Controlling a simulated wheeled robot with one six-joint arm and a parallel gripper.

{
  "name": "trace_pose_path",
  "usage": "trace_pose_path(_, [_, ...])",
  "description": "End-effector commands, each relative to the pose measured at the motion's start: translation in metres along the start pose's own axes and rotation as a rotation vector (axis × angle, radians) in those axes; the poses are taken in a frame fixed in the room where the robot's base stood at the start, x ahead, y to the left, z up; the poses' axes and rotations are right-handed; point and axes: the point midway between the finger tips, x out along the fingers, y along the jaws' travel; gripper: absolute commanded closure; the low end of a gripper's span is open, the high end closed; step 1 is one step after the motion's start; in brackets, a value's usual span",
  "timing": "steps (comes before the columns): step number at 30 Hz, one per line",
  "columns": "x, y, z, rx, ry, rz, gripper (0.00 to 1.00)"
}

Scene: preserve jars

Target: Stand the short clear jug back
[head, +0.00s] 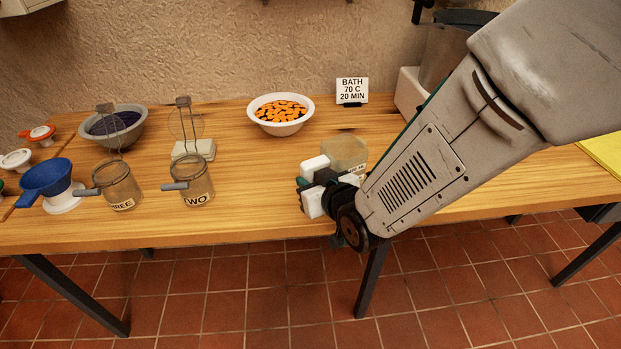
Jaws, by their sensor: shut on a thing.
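A short clear jug (344,151) with a partly hidden label is just behind and right of my gripper (313,185), in front of the sign. My gripper's white pads are closed at the jug's left side, where its handle would be; the handle is hidden by the gripper. The jug looks upright; I cannot tell whether its base touches the table. Two other clear jugs with grey handles stand at the left: one labelled TWO (194,185), and one whose label reads as THREE (123,187), partly cut off.
The wooden table (260,205) is clear between jug TWO and my gripper. A white bowl of orange slices (281,113), a BATH sign (352,89) and a wire piece on a pale block (193,149) stand behind. A blue funnel (46,176) is at left.

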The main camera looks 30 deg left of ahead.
Motion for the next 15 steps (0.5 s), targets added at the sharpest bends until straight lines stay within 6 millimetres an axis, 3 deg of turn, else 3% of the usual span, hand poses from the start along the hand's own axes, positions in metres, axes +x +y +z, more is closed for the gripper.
trace_pose_path(4, [0.0012, 0.0000, 0.0024, 0.000, 0.001, 0.000, 1.00])
trace_pose_path(5, [0.0011, 0.0000, 0.0019, 0.000, 0.002, 0.000, 0.70])
trace_pose_path(7, [0.0010, 0.0000, 0.0019, 0.000, 0.002, 0.000, 0.53])
trace_pose_path(15, [0.0003, 0.0002, 0.0025, 0.000, 0.000, 0.000, 0.53])
